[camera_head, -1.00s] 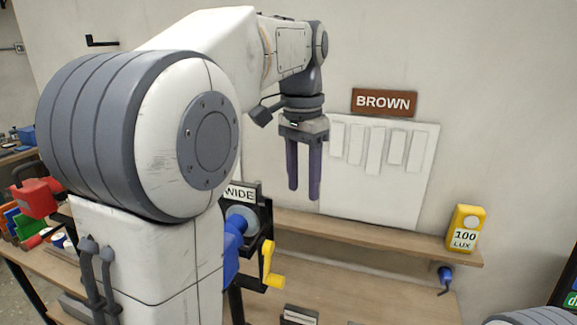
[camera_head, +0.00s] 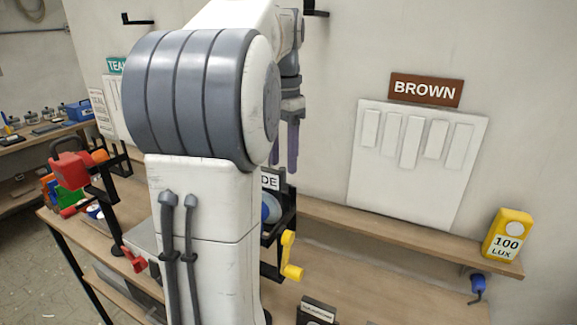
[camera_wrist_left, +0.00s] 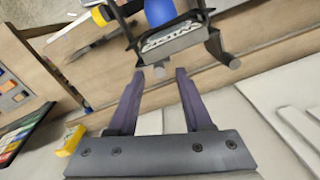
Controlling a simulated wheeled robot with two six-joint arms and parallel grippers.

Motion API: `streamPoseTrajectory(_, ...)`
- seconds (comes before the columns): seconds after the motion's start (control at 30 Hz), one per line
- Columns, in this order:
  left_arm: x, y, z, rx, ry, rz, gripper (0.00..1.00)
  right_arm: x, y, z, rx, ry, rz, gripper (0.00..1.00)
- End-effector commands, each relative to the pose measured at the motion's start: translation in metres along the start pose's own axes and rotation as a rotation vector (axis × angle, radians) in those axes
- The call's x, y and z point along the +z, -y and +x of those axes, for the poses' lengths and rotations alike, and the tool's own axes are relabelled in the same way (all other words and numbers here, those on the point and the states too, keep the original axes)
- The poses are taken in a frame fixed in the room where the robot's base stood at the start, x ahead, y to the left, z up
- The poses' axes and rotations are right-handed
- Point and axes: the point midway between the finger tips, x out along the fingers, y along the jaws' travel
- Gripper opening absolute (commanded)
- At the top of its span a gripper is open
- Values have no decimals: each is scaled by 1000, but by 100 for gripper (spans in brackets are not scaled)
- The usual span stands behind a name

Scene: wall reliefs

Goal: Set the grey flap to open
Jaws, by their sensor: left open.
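My left gripper (camera_head: 288,146) hangs in front of the wall with its purple fingers pointing down, partly hidden behind my own arm. In the left wrist view its fingers (camera_wrist_left: 160,75) are apart, with nothing held between them. I cannot pick out a grey flap for certain in either view. A black bracket with a partly hidden sign (camera_head: 271,180) ending in "DE" stands below the gripper. It also shows beyond the fingertips in the wrist view (camera_wrist_left: 172,42).
A blue round part (camera_head: 271,209) and yellow crank (camera_head: 291,258) are by the bracket. A white panel (camera_head: 400,185) under a BROWN sign (camera_head: 426,90) is right. A yellow lux meter (camera_head: 508,235) stands on the shelf (camera_head: 400,237). A red device (camera_head: 70,168) is left.

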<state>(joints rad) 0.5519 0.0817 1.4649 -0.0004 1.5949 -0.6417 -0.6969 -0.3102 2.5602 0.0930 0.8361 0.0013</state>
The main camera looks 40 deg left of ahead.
Motion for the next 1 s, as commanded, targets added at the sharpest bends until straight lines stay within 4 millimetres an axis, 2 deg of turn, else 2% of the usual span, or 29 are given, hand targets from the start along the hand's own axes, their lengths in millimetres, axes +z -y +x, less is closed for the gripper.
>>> streamPoseTrajectory(0.2,0,-1,15,0,0,1,50,0,0,0,0,0,0,50)
streamPoseTrajectory(0.47,-1,-2,16,0,-1,3,50,0,0,0,0,0,0,50)
streamPoseTrajectory(0.5,-1,-2,16,0,0,3,34,0,0,0,0,0,0,50)
streamPoseTrajectory(0.6,-1,-2,16,0,0,3,0,0,0,0,0,0,0,50)
streamPoseTrajectory(0.7,-2,-2,16,-1,0,4,0,0,0,0,0,0,0,50)
streamPoseTrajectory(0.73,-3,-16,16,1,0,10,0,0,0,0,0,0,0,50)
streamPoseTrajectory(1.0,-3,-5,16,5,-1,20,0,0,0,-1,0,0,0,50)
